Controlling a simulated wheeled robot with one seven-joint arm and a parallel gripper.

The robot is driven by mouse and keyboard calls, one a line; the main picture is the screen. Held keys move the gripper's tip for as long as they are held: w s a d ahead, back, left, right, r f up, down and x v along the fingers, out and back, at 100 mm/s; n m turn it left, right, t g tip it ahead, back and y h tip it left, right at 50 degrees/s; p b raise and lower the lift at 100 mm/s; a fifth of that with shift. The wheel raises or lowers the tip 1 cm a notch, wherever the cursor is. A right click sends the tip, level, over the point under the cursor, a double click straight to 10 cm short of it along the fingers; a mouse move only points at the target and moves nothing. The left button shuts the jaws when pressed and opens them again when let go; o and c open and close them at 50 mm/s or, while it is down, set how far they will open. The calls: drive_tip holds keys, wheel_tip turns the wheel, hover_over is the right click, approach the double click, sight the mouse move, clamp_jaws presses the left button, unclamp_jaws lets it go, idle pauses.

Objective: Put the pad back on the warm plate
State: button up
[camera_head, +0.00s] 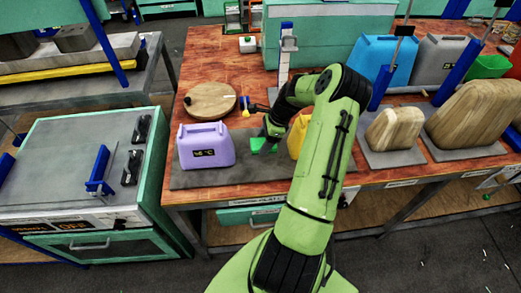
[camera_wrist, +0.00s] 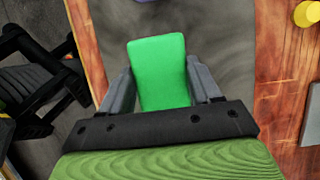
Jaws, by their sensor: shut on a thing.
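A bright green pad (camera_wrist: 158,85) sits between the two grey fingers of my gripper (camera_wrist: 158,66) in the wrist view, and the gripper is shut on it. In the head view my gripper (camera_head: 266,139) and the green pad (camera_head: 258,145) are over a dark grey slab (camera_head: 240,176), between a purple canister and a yellow one. I cannot tell for sure which surface is the warm plate, nor the exact gap under the pad.
The yellow canister (camera_head: 298,136) stands close right of my gripper, partly behind my arm. A round wooden board (camera_head: 210,102) lies behind the purple canister. Blue (camera_head: 383,62) and grey (camera_head: 437,66) canisters and wooden blocks (camera_head: 394,134) stand right. A workbench (camera_head: 75,170) is at left.

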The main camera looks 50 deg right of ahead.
drive_tip(key=f, duration=0.4)
drive_tip(key=shift+w+f, duration=0.2)
drive_tip(key=shift+f, duration=0.2)
drive_tip(key=shift+f, duration=0.1)
drive_tip(key=o, duration=0.9)
drive_tip(key=shift+o, duration=0.2)
